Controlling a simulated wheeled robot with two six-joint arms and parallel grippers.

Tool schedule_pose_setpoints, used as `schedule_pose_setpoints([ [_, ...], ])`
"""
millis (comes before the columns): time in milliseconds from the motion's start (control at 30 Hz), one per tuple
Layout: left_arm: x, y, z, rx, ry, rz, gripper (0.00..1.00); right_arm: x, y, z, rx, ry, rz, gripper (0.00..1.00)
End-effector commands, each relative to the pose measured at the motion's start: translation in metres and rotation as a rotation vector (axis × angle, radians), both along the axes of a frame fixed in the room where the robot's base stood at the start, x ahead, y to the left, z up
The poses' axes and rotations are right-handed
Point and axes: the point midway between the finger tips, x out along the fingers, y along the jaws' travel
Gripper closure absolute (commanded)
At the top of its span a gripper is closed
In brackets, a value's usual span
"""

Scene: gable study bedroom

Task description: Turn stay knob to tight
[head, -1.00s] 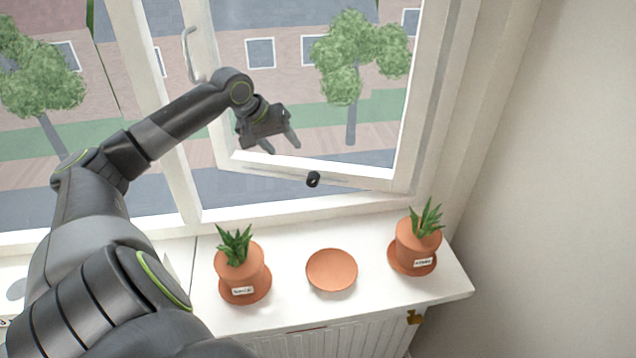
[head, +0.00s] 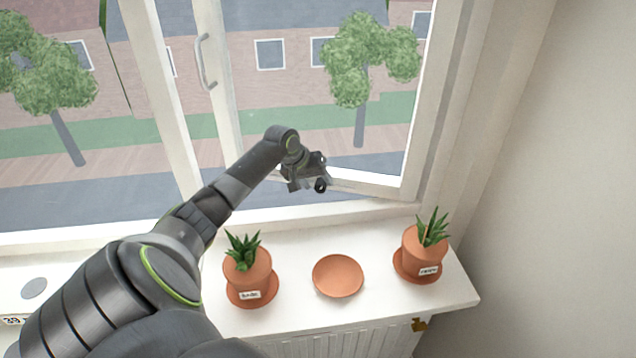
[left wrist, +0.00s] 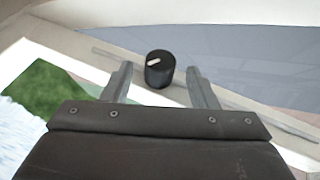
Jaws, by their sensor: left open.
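The stay knob is a small black cylinder with a pale mark on its top. It sits on a thin stay bar along the bottom of the open window sash. In the left wrist view the knob (left wrist: 160,69) stands between and just beyond the two fingertips of my left gripper (left wrist: 160,78), with a gap on each side. In the head view the knob (head: 321,185) shows beside my left gripper (head: 309,182), which partly covers the area. My left gripper is open and empty. My right gripper is not in view.
On the white windowsill (head: 300,318) below stand two potted plants (head: 248,274) (head: 425,248) on terracotta saucers, with an empty terracotta saucer (head: 338,275) between them. The window sash (head: 372,188) stands open. A window handle (head: 205,62) is at upper left.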

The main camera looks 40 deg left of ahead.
Motion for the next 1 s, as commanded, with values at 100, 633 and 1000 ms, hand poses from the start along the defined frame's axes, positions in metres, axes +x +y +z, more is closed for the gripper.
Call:
schedule_pose_setpoints([
  [100,0.006,-0.002,-0.009,-0.002,-0.001,0.000,0.47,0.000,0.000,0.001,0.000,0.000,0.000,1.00],
  [633,0.008,-0.002,-0.015,0.000,0.000,0.000,0.61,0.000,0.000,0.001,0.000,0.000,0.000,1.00],
  [1000,0.008,-0.002,-0.014,0.003,0.002,-0.001,0.91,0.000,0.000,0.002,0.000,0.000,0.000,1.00],
])
